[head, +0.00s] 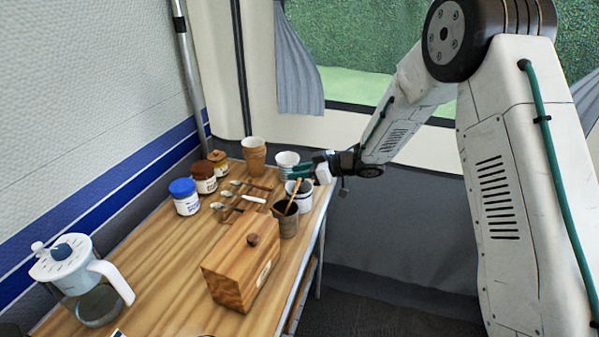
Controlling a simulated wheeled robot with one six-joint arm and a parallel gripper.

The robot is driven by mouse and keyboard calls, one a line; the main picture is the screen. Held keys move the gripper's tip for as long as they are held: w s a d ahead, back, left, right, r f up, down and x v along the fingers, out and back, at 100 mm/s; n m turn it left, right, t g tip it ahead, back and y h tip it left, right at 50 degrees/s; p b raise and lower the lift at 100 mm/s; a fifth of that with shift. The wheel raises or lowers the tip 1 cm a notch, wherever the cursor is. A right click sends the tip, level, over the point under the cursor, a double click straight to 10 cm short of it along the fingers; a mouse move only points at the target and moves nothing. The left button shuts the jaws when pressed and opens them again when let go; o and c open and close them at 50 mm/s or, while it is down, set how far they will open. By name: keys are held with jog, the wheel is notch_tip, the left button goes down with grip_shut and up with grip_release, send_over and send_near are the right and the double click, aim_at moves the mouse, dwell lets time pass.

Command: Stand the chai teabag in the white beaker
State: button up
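My gripper (305,171) is at the far right end of the table, over the group of cups. Its teal fingers point left, and at this size I cannot tell whether they are open or shut. A small white patch shows at the gripper, and I cannot tell what it is. A white beaker (287,158) stands just behind the fingers, partly hidden by them. A white cup with a dark blue band (300,199) stands just in front of and below the gripper. I cannot make out the chai teabag.
A dark cup with a wooden stick (286,221) stands before the banded cup. A knobbed wooden box (238,268) and a glass jug (95,303) occupy the front. The table (165,260) is bare between them.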

jog(key=shift+d, duration=0.1)
jog(key=v, duration=0.7)
jog(key=shift+s+d+r, duration=0.15)
jog(key=shift+d+r, duration=0.05)
jog(key=shift+d, duration=0.1)
dwell(0.4)
